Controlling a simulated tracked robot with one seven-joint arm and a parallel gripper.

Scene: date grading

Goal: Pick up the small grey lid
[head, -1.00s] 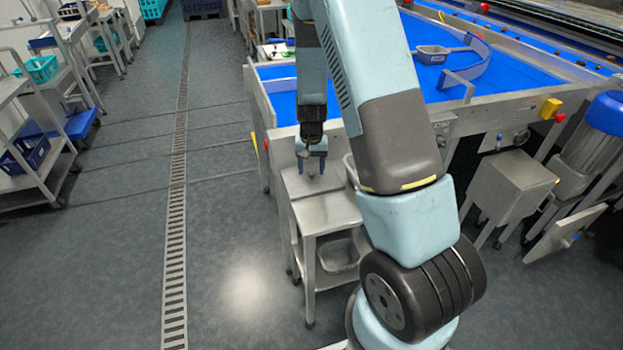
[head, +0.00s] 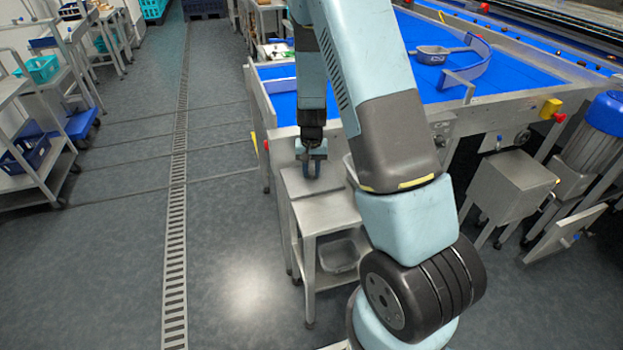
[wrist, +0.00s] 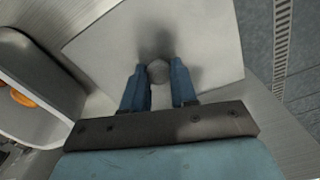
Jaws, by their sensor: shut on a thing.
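The small grey lid (wrist: 115,38) is a flat, pale, four-sided plate with a round grey knob (wrist: 158,72) on top. In the head view the lid (head: 328,187) lies on the top of a small steel stand, partly hidden by my gripper. My gripper (head: 311,174) points straight down over it. In the wrist view the two blue fingers of my gripper (wrist: 159,84) are shut on the knob, one on each side. I cannot tell any gap between the lid and the stand.
The steel stand (head: 330,218) has a lower shelf with a grey container (head: 340,257). In the wrist view a grey container (wrist: 35,85) with something orange inside is at the left. The blue sorting table (head: 400,95) is just behind.

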